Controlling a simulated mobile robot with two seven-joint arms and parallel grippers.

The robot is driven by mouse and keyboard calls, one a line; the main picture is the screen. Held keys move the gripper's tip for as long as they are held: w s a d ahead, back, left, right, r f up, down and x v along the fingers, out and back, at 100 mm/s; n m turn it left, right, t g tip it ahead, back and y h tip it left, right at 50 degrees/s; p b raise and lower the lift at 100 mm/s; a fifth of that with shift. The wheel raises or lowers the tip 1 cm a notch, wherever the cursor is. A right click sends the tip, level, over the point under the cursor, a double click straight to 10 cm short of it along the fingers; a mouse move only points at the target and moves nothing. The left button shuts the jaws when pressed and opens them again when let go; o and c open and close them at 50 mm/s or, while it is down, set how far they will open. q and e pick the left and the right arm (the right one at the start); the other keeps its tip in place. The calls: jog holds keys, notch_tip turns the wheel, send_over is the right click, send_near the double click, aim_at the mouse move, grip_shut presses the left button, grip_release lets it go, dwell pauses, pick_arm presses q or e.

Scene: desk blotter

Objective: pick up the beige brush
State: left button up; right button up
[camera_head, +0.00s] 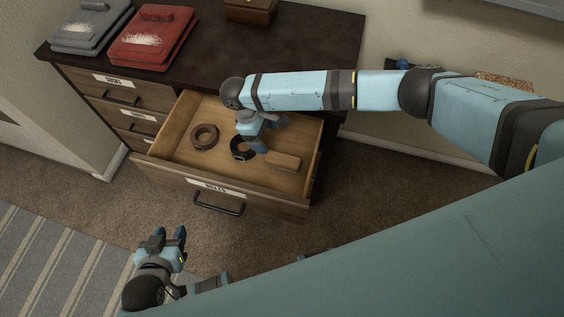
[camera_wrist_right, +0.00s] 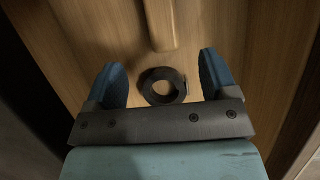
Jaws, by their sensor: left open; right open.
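The beige brush (camera_head: 283,160) lies in the open drawer, near its front right part. In the right wrist view its wood-coloured body (camera_wrist_right: 160,22) shows at the top, beyond the fingertips and cut off by the frame edge. My right gripper (camera_head: 251,149) reaches down over the drawer, just left of the brush. In the wrist view its fingers (camera_wrist_right: 160,62) are spread apart, with no object gripped. My left gripper (camera_head: 169,235) is open and empty, in front of the drawer, low in the head view.
The open drawer (camera_head: 165,172), labelled belts, also holds a brown coiled belt (camera_head: 204,137) and a black coiled belt (camera_head: 242,149). The black belt (camera_wrist_right: 162,86) lies below and between my right fingers. Folded grey (camera_head: 90,27) and red (camera_head: 152,37) cloths and a wooden box (camera_head: 250,11) sit on the dresser top.

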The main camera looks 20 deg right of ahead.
aim_at(282, 159)
jog(key=x, duration=0.6)
jog(key=shift+s+d+f+b, duration=0.1)
jog(key=shift+f+b, duration=0.2)
jog(key=shift+f, duration=0.1)
jog(key=x, duration=0.4)
jog(key=shift+s+d+r+b, duration=0.1)
jog(key=shift+s+d+b, duration=0.1)
jog(key=shift+b, duration=0.1)
jog(key=shift+s+d+f, duration=0.15)
jog(key=shift+d+f, duration=0.05)
jog(key=shift+f, duration=0.4)
jog(key=shift+f, duration=0.25)
jog(key=c, duration=1)
